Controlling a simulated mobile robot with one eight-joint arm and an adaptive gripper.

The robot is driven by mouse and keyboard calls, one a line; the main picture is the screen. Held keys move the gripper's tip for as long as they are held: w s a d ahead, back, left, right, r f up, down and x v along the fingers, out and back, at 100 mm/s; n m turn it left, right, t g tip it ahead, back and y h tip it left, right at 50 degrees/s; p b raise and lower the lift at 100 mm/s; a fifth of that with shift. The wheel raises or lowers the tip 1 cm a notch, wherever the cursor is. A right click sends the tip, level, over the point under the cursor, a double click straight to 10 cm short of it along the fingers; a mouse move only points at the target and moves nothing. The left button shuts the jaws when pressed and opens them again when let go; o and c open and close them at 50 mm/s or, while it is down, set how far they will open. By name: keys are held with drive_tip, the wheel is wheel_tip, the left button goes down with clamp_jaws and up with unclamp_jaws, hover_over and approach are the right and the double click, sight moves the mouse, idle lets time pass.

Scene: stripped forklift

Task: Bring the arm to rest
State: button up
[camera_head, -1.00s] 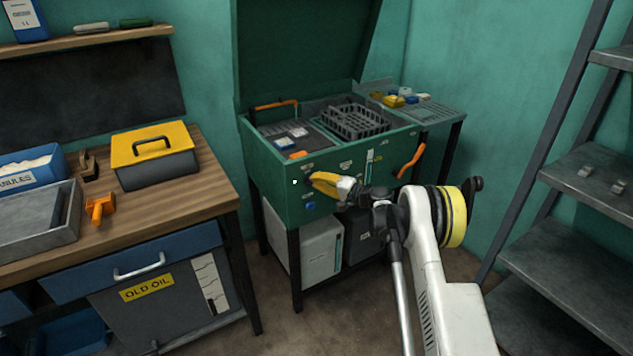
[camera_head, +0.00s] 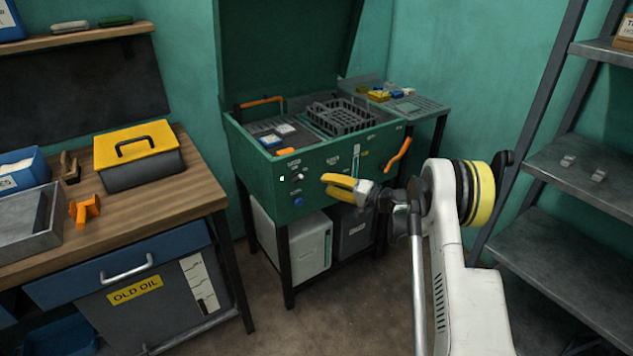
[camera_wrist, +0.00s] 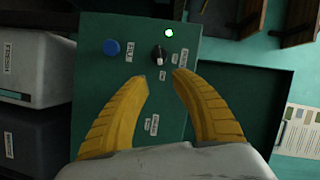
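My gripper (camera_head: 326,184) has yellow fingers and is in front of the green parts washer (camera_head: 262,170). In the wrist view the fingers of my gripper (camera_wrist: 162,76) stand apart with nothing between them. Beyond the fingertips is the washer's panel, with a black knob (camera_wrist: 158,54), a lit green lamp (camera_wrist: 169,33) and a blue button (camera_wrist: 111,47). The fingertips look clear of the knob. In the head view the lamp (camera_head: 282,178) and the blue button (camera_head: 298,202) show left of the gripper. The washer's lid (camera_head: 285,50) is up.
A wooden bench (camera_head: 190,195) with a yellow-topped toolbox (camera_head: 140,165) is at the left. A grey metal shelf (camera_head: 560,225) stands at the right. White and dark containers sit under the washer. Open floor lies between bench and washer.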

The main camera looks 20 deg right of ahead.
drive_tip(key=shift+s+d+r, duration=0.1)
drive_tip(key=shift+s+d, duration=0.25)
drive_tip(key=shift+s, duration=0.1)
